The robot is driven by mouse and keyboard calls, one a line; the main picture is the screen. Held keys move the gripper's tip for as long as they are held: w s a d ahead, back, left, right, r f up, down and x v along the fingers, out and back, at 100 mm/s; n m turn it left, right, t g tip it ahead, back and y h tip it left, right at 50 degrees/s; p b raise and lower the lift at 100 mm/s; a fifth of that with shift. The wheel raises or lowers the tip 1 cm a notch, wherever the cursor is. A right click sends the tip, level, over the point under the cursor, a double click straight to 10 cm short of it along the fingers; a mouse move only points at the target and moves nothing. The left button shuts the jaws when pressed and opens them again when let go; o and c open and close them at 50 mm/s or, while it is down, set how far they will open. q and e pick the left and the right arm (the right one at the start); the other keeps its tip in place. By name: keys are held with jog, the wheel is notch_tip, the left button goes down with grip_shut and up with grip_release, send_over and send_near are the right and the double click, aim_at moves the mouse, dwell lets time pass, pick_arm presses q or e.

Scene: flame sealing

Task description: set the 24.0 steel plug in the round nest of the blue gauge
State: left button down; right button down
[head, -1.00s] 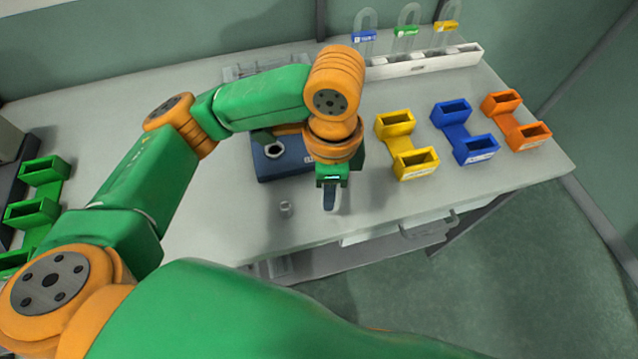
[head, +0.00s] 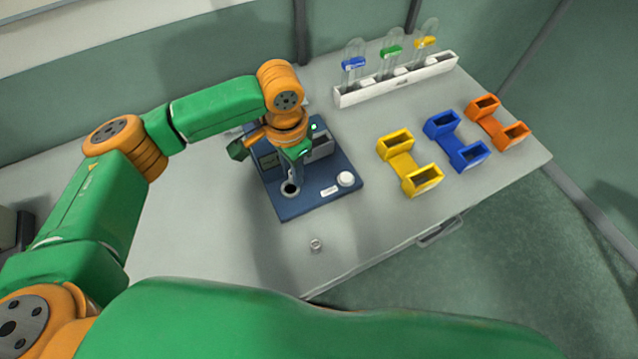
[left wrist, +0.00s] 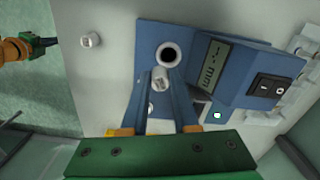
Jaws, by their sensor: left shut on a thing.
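The blue gauge (head: 290,208) lies on the bench; its round nest (head: 290,189) is a dark, empty-looking hole in a pale ring. In the left wrist view the nest (left wrist: 168,54) lies just beyond my fingertips. My left gripper (head: 292,178) is over the gauge, shut on a small steel plug (left wrist: 161,82). The plug is beside the nest in that view, not in it; its height above the gauge is hard to tell. Its marking is unreadable. My right gripper (left wrist: 47,42) shows small at the left edge of the wrist view, its fingers unclear.
Another small steel plug (head: 316,245) stands on the bench in front of the gauge. Yellow (head: 401,160), blue (head: 457,139) and orange (head: 497,120) holders stand to the right. A white rack (head: 396,83) with tagged clear loops is behind. The gauge has a white button (head: 346,179).

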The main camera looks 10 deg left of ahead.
aim_at(290, 190)
pick_arm(q)
jog(key=shift+w+a+f, duration=0.15)
jog(key=shift+w+a, duration=0.05)
jog(key=shift+a, duration=0.35)
jog(key=shift+w+a+f, duration=0.1)
jog(key=shift+w+a, duration=0.1)
jog(key=shift+a, duration=0.3)
jog(key=shift+s+d+f+b, duration=0.1)
jog(key=shift+d+f+b, duration=0.4)
jog(key=shift+b, duration=0.2)
jog(key=f+b, duration=0.2)
jog(key=b, duration=0.1)
jog(key=shift+a+f, duration=0.2)
jog(key=shift+f, duration=0.05)
jog(key=shift+f+b, duration=0.55)
jog(key=shift+b, duration=0.4)
jog(key=shift+d+p, duration=0.1)
jog(key=shift+p, duration=0.2)
jog(key=shift+f, duration=0.35)
